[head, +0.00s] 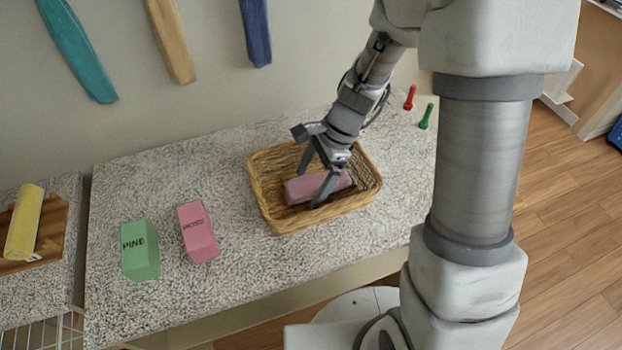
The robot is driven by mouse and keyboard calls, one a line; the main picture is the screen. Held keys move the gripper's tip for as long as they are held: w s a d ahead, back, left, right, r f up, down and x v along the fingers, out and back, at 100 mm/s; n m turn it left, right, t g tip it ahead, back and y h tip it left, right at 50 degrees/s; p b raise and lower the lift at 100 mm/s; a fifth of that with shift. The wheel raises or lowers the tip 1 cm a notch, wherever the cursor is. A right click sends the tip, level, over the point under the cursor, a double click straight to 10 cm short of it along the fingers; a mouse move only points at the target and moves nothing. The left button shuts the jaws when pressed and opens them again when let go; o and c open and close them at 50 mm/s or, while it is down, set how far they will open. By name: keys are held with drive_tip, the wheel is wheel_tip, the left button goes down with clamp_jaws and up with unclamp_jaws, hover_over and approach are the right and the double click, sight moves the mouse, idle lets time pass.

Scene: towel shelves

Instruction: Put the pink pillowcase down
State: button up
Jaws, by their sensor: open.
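The pink pillowcase (301,189) is a folded, dusty-pink bundle. It lies in a wicker basket (282,224) on the speckled counter in the head view. My gripper (311,190) points down into the basket, with its two fingers spread open around the bundle. One finger is in front of the pillowcase and hides part of it; the other is on its far left side. I cannot tell whether the fingers touch the cloth.
A green box marked PINE (140,250) and a pink box (198,232) stand left of the basket. Red (409,97) and green (426,117) small items lie at the back right. A yellow roll (23,222) lies on a wooden board (52,237) at the far left. The counter (190,175) behind the boxes is clear.

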drive_tip(key=p+v, duration=0.3)
drive_tip(key=v, duration=0.9)
drive_tip(key=s+d+r+n+t+h, duration=0.2)
drive_tip(key=s+d+r+n+t, duration=0.1)
drive_tip(key=s+r+n, duration=0.3)
drive_tip(key=s+d+r+n+t+h, duration=0.2)
drive_tip(key=s+d+r+n+t, duration=0.1)
drive_tip(key=s+r+n, duration=0.4)
drive_tip(key=shift+s+r+n+t, duration=0.3)
drive_tip(key=shift+r+n+t, duration=0.15)
drive_tip(key=shift+n, duration=0.45)
drive_tip(key=shift+r, duration=0.1)
drive_tip(key=shift+r, duration=0.25)
